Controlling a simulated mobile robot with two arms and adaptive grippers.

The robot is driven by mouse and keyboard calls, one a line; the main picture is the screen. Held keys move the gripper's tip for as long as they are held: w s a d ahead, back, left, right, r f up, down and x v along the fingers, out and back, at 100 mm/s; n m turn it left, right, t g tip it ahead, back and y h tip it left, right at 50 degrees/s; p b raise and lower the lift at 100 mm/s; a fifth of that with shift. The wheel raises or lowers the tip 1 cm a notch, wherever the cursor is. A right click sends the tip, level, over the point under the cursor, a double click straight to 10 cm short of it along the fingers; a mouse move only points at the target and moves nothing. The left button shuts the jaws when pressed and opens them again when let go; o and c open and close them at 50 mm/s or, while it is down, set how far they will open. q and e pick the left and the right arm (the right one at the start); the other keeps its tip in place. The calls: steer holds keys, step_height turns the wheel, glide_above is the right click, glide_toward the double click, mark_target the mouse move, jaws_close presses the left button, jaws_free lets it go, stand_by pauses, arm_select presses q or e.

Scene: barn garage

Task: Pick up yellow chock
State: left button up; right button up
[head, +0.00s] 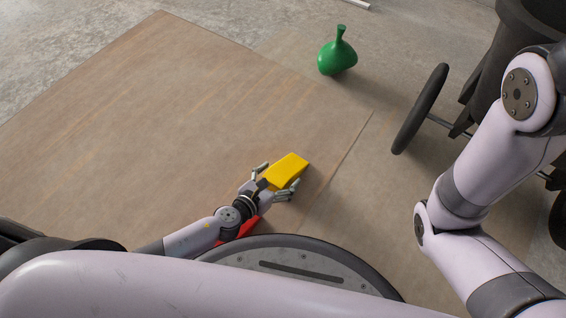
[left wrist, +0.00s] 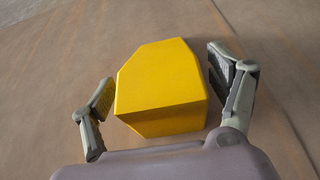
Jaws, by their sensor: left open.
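The yellow chock (head: 288,170) is a wedge-shaped block lying on a brown board on the floor. My left gripper (head: 278,185) is open around it, with one finger on each side. In the left wrist view the chock (left wrist: 162,88) fills the space between the fingers of the left gripper (left wrist: 168,90). The left finger is close to the chock's side, and the right finger shows a small gap. My right arm is at the right of the head view, but its gripper is out of view.
A red object (head: 238,230) lies partly hidden under my left arm. A green vase-like object (head: 338,55) stands beyond the board (head: 150,90). A dark wheeled bin (head: 490,70) with a wheel (head: 420,108) is at the right. The board's left part is clear.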

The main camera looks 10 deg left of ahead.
arm_select(q)
steer(key=shift+w, duration=0.1)
steer(key=shift+d+r, duration=0.1)
steer(key=c, duration=1.8)
